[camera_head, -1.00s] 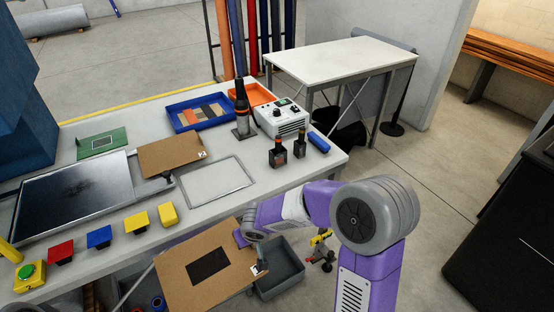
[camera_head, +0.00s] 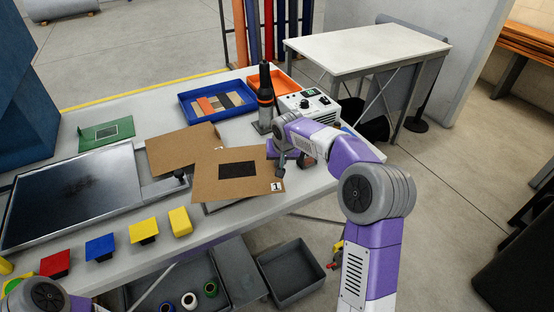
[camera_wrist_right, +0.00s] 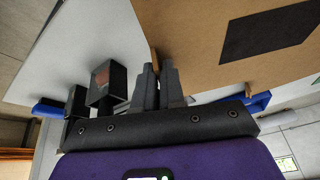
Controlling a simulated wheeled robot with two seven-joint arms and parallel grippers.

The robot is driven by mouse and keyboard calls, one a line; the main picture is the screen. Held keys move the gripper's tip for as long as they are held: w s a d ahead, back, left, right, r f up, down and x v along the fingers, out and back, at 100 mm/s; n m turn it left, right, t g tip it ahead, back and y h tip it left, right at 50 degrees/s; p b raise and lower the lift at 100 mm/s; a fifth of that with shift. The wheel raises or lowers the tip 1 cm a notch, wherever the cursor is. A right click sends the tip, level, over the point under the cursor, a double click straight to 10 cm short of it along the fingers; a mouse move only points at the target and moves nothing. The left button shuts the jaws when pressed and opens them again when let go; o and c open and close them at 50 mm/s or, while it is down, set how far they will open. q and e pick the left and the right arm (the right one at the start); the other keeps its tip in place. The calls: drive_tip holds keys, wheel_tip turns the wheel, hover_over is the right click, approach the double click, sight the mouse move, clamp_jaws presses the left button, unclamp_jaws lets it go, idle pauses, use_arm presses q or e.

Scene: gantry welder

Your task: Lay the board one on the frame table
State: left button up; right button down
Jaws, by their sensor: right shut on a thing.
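Board one, a brown sheet (camera_head: 208,182) with a dark rectangle and a "1" tag, is held over the workbench. It fills the upper right of the right wrist view (camera_wrist_right: 190,50). My right gripper (camera_head: 281,165) is shut on its right edge; the fingers (camera_wrist_right: 158,82) show in the wrist view. A pale rectangular frame (camera_head: 222,205) on the bench lies under the board, mostly hidden by it; I cannot tell whether they touch. A part of my left arm shows at the bottom left, but its gripper does not.
Another brown board (camera_head: 170,150) lies behind board one and is partly covered. A dark panel (camera_head: 70,195) lies left. A blue tray (camera_head: 215,90), orange tray (camera_head: 285,84) and white control box (camera_head: 312,102) stand behind. A grey bin (camera_head: 290,272) is below the bench's front edge.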

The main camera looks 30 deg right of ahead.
drive_tip(key=shift+s+f, duration=0.1)
drive_tip(key=shift+f, duration=0.3)
wheel_tip(320, 180, down, 6)
drive_tip(key=b, duration=0.5)
drive_tip(key=shift+r, duration=0.2)
drive_tip(key=shift+f, duration=0.4)
drive_tip(key=c, duration=1.1)
unclamp_jaws()
drive_tip(key=shift+c, duration=0.2)
drive_tip(key=p+v, duration=0.1)
drive_tip(key=v, duration=0.6)
drive_tip(key=shift+r, duration=0.35)
drive_tip(key=shift+s, duration=0.1)
